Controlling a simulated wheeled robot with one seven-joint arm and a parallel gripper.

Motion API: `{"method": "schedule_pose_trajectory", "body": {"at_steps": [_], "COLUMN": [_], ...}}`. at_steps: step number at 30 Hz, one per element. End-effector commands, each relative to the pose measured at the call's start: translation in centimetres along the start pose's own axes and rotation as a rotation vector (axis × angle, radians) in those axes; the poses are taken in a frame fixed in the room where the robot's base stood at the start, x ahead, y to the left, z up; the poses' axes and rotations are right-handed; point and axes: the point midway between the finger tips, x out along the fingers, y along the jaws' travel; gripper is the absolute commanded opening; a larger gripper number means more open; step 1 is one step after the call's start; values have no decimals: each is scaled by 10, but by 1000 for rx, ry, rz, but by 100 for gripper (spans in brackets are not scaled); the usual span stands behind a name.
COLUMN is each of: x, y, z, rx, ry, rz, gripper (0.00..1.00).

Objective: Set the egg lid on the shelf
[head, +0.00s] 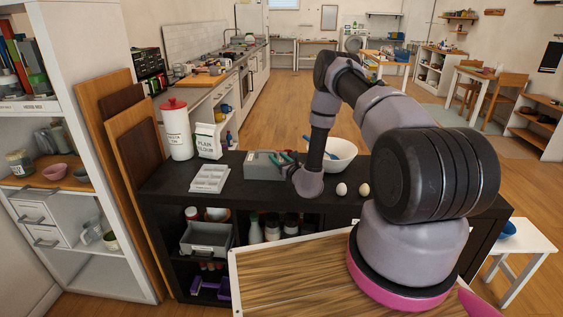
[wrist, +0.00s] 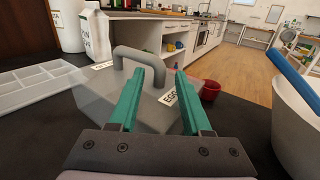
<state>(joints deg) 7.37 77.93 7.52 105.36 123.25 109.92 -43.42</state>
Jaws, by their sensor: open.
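The egg lid (wrist: 95,92) is a grey box-like cover with a raised bar handle (wrist: 140,55) and an "EGG" label. It sits on the black top of the shelf unit (head: 240,196); in the head view the lid (head: 261,164) is left of my gripper (head: 287,158). My gripper has green fingers and is open; in the wrist view its fingertips (wrist: 160,70) point toward the handle, apart and above the near part of the lid.
A pale divided tray (head: 210,178) lies left of the lid. A canister (head: 176,130) and flour bag (head: 207,141) stand behind. A white bowl (head: 343,152) and two eggs (head: 342,189) are to the right. A red cup (wrist: 210,91) is beside the lid. Bottles and a grey bin (head: 206,238) fill compartments below.

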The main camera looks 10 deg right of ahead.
Motion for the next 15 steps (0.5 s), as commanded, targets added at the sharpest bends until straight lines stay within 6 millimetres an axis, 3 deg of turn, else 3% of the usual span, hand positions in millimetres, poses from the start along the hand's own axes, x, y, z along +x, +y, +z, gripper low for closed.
{"method": "schedule_pose_trajectory", "body": {"at_steps": [5,15], "x": [-22,-93], "y": [0,0], "z": [0,1], "rx": [1,2], "ry": [3,3], "rz": [1,0], "gripper": [48,48]}}
